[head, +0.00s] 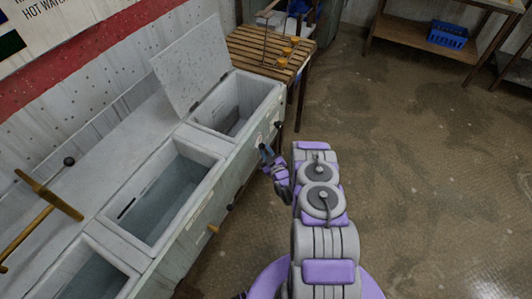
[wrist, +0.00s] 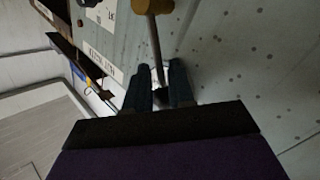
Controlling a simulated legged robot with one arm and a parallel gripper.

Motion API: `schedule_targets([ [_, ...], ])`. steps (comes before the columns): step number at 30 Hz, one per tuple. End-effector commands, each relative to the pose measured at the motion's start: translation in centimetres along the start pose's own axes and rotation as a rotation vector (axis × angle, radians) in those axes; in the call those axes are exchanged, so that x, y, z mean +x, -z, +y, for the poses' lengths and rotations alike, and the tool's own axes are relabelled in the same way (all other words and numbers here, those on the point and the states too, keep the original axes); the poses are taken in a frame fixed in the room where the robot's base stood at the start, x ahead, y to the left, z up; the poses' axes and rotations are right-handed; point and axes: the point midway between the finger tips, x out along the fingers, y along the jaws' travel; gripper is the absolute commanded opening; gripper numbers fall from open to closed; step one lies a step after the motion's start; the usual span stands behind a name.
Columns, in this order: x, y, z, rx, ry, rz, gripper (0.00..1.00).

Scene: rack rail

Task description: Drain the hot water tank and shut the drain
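The grey tank unit (head: 172,253) runs along the left in the head view, with several open basins. Water shows in the middle basin (head: 165,207). The far basin (head: 238,108) has a raised speckled lid (head: 191,66). My gripper (head: 266,152) is beside the front at the far basin. In the wrist view, a rod with a yellow-brown end (wrist: 152,6) runs towards my gripper (wrist: 160,80). Its fingers are apart, with the rod's lower end showing in the gap; contact is unclear.
A slatted wooden table (head: 262,50) with orange-topped items stands beyond the tank. A brass T-shaped tool (head: 48,194) lies on the left ledge. A blue basket (head: 447,35) sits on a shelf at the back right. The floor (head: 430,170) on the right is clear.

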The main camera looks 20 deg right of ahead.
Motion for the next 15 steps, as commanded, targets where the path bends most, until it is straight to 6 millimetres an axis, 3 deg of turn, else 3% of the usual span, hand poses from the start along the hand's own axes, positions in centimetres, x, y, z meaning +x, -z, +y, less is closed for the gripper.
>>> schedule_targets([
  [7,0.04,-0.02,-0.01,0.000,0.001,-0.001,0.23],
  [15,0.02,-0.04,-0.02,0.000,0.001,-0.002,0.00],
])
